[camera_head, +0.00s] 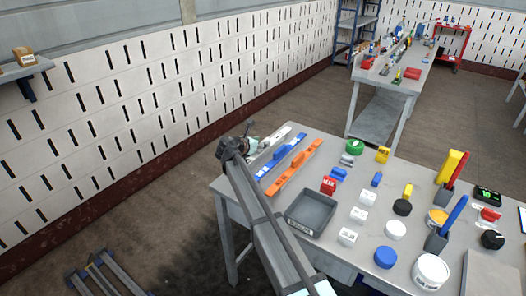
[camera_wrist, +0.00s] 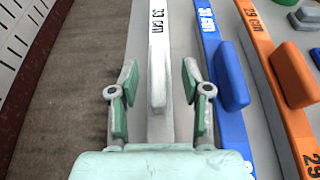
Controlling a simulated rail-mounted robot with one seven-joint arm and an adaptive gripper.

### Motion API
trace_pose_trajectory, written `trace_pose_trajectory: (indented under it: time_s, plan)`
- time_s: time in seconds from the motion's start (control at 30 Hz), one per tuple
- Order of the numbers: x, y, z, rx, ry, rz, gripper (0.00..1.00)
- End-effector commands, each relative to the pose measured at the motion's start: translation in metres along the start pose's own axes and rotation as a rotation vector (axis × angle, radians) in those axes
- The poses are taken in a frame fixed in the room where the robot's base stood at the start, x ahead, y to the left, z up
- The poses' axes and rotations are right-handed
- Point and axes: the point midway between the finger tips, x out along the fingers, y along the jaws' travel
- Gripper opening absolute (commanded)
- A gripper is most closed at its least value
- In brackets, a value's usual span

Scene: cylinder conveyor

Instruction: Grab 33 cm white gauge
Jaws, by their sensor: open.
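The white gauge (camera_wrist: 157,45), marked "33 cm", lies along the table edge with a raised white grip block (camera_wrist: 157,88) on top. In the head view the white gauge (camera_head: 277,143) is partly hidden by my arm and gripper. My gripper (camera_wrist: 158,90) is open, one finger on each side of the grip block, with visible gaps. It holds nothing.
A blue gauge (camera_head: 281,157) lies close to the right of the white one, beside an orange gauge (camera_head: 293,167). A grey tray (camera_head: 291,223) and a red block (camera_head: 328,185) stand further right on the table (camera_head: 345,262). Open floor lies left of the table edge.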

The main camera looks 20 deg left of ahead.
Motion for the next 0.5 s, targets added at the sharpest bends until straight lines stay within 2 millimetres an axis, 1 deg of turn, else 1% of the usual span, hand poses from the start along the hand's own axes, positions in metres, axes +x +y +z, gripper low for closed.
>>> trace_pose_trajectory:
  time_s: [0.17,0.4,0.5]
  plan:
    - [0.014,0.002,-0.001,0.0,0.0,-0.001,0.48]
    - [0.045,0.004,-0.004,0.0,0.0,-0.001,0.48]
    - [0.051,0.003,-0.005,0.0,0.0,0.0,0.48]
